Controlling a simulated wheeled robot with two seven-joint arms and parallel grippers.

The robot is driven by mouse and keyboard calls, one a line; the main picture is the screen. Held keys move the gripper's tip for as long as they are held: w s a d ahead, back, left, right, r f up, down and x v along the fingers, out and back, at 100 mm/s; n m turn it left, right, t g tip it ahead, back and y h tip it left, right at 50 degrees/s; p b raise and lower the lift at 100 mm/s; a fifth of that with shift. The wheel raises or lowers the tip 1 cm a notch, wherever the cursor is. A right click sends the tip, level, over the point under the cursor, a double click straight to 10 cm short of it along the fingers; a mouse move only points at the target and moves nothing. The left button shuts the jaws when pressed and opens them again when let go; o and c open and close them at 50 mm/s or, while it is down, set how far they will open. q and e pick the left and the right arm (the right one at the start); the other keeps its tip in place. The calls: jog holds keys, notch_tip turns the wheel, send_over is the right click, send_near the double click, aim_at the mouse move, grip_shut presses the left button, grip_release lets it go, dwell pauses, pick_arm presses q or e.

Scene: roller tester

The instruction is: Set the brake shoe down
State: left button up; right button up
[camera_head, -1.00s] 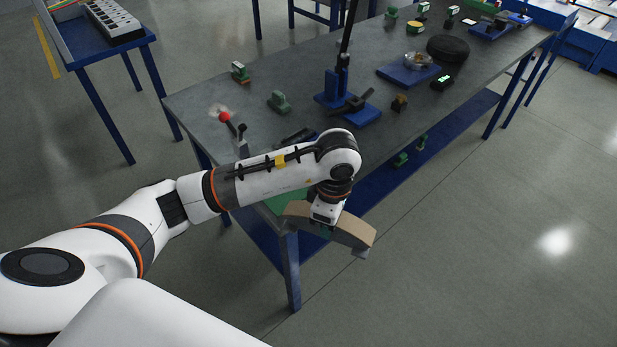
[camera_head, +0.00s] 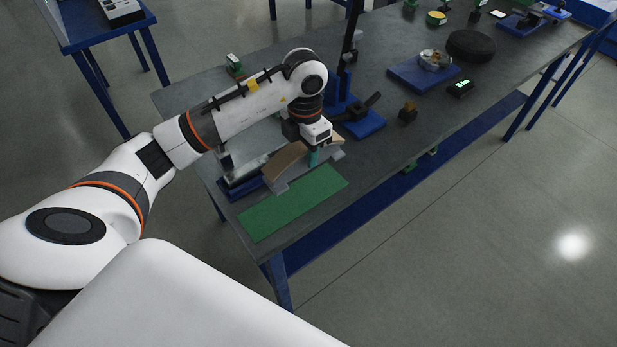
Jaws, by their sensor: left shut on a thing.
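The brake shoe (camera_head: 285,162) is a curved piece with a tan outer face and grey metal edges. My left gripper (camera_head: 313,155) points down and is shut on it near the middle of the shoe. The shoe is behind the green mat (camera_head: 292,203), above the near end of the workbench (camera_head: 235,105). I cannot tell whether its underside touches anything. The gripper and wrist hide part of the shoe. My right gripper is not in view.
A blue and grey fixture (camera_head: 241,187) sits left of the shoe, partly hidden by my arm. A blue stand with a post (camera_head: 362,122) is close behind the gripper. A blue tray (camera_head: 407,77) and a black disc (camera_head: 471,45) lie farther along. The green mat is bare.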

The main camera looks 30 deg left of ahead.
aim_at(303, 170)
pick_arm(q)
jog(key=f, duration=0.2)
jog(key=shift+s+f+p, duration=0.3)
jog(key=shift+f+p, duration=0.05)
jog(key=shift+p, duration=0.05)
jog(key=shift+s+f, duration=0.2)
jog(key=shift+f, duration=0.35)
jog(key=shift+s+f, duration=0.15)
jog(key=shift+f, duration=0.65)
jog(key=shift+w+f+p, duration=0.2)
jog(key=shift+f+p, duration=0.45)
jog(key=shift+f, duration=1.3)
jog(key=o, duration=1.2)
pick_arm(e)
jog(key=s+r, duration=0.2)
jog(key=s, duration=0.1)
